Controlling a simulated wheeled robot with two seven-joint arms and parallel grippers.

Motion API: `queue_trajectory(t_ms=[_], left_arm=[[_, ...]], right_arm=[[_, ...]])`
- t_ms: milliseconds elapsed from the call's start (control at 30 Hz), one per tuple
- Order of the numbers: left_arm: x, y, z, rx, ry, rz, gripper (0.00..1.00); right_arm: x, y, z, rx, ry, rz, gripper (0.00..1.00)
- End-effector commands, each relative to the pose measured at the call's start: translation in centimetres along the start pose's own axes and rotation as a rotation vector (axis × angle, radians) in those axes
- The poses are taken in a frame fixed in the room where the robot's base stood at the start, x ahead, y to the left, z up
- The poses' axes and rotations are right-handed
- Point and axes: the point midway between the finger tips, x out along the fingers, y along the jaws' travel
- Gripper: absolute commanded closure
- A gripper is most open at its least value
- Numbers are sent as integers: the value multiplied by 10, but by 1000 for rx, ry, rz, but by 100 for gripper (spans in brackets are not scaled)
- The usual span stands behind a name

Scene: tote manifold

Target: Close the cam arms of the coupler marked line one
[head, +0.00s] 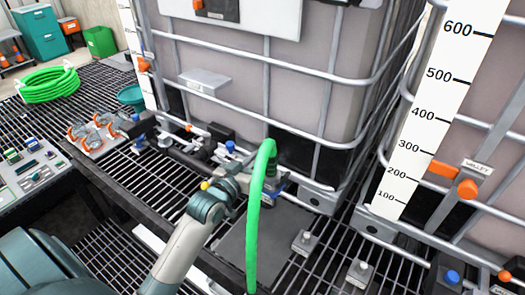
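A bright green hose (256,205) arches up in front of the caged tote and hangs down to the bottom edge of the head view. Dark and grey fittings with a blue part (278,186) sit just behind the hose at the tote's foot. I cannot read a line one mark or make out the cam arms there. My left gripper (262,188) reaches in from the lower left to these fittings. Its fingers are mostly hidden behind the hose, so I cannot tell whether they are open or touching anything. My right gripper is not in view.
The caged tote (290,70) stands directly behind the fittings; another with a number scale (435,110) stands right. Spare couplers (92,133) lie on the left grating near a coiled green hose (48,84). A dark pipe runs along the tote's foot. Small grey blocks (304,242) stand in front.

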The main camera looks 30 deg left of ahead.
Motion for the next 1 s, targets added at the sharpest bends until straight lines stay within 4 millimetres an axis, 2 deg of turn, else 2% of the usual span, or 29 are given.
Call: queue_trajectory(t_ms=[400,433,500,1000], left_arm=[[0,0,1,11,-2,-1,100],[0,0,1,10,-2,-1,85],[0,0,1,10,-2,-1,73],[2,1,0,9,-2,1,73]], right_arm=[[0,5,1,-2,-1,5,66],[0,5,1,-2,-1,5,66],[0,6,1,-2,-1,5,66],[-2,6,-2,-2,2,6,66]])
